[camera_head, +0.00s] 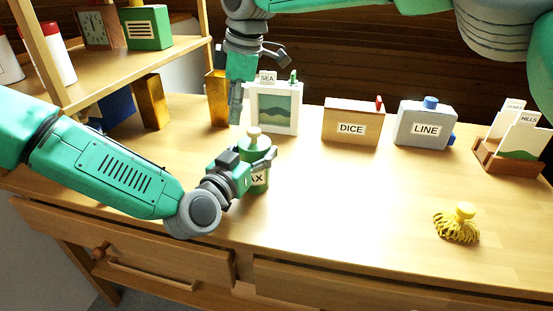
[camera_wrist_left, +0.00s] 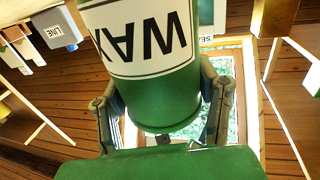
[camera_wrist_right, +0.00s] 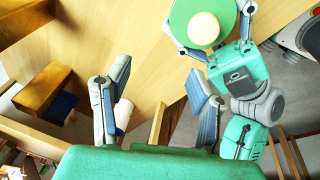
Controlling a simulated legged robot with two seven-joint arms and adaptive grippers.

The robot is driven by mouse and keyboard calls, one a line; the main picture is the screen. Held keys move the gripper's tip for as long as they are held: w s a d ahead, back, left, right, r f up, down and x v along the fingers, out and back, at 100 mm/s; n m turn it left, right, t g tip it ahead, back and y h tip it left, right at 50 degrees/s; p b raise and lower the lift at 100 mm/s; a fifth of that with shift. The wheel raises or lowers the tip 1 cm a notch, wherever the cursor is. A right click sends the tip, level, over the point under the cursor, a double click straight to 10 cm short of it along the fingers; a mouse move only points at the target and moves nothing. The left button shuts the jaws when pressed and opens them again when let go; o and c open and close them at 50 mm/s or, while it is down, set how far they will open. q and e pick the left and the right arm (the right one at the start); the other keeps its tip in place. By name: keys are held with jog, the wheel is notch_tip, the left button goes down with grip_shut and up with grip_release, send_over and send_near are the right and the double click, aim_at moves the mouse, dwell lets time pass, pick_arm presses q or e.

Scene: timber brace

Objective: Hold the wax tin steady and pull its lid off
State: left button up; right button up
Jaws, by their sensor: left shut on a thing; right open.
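The green wax tin (camera_head: 260,181) stands upright on the table, its white WAX label partly covered by my left gripper. Its green lid (camera_head: 262,143) with a cream knob (camera_head: 254,132) sits on top. My left gripper (camera_wrist_left: 163,95) is shut around the tin's body, which fills the left wrist view upside down. My right gripper (camera_head: 260,93) points down, open and empty, above and behind the tin. In the right wrist view the lid's knob (camera_wrist_right: 204,29) shows near the top edge, beyond the open fingers and not between them.
A card holder (camera_head: 508,152) is at the right; a yellow tassel-like brush (camera_head: 458,225) lies front right. A wooden shelf (camera_head: 130,75) rises at left. The table's middle right is clear.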

jog(key=w+a+m+t+y, duration=0.2)
jog(key=w+a+t+y, duration=0.1)
jog(key=a+y, duration=0.25)
pick_arm(q)
jog(key=shift+a, duration=0.3)
jog(key=shift+d, duration=0.3)
jog(key=shift+a, duration=0.15)
pick_arm(e)
jog(key=m+t, duration=1.1)
send_near(255, 135)
jog(key=x, duration=1.1)
jog(key=shift+w+a, duration=0.2)
jog(key=shift+w, duration=0.15)
